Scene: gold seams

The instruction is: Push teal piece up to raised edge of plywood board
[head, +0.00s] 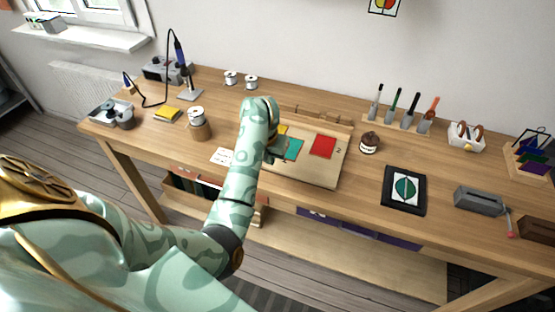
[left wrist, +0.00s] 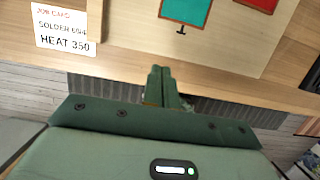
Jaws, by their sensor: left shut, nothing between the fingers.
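The teal piece (head: 294,150) lies on the plywood board (head: 315,177), left of the red piece (head: 323,146). My left forearm partly hides the board's left side and a yellow piece (head: 283,129). In the left wrist view the teal piece (left wrist: 187,10) is cut by the top edge, above a printed "1" on the board (left wrist: 225,45). My left gripper (left wrist: 159,72) is shut and empty, its fingertips apart from the teal piece in that picture. In the head view the left gripper (head: 272,153) is mostly hidden behind my arm, just left of the teal piece. The right gripper is out of view.
A job card (head: 222,156) lies left of the board. A solder spool (head: 196,113) stands on a wooden block further left. A small brown jar (head: 369,142) and a dark framed leaf picture (head: 404,190) are right of the board. Bench top between these is clear.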

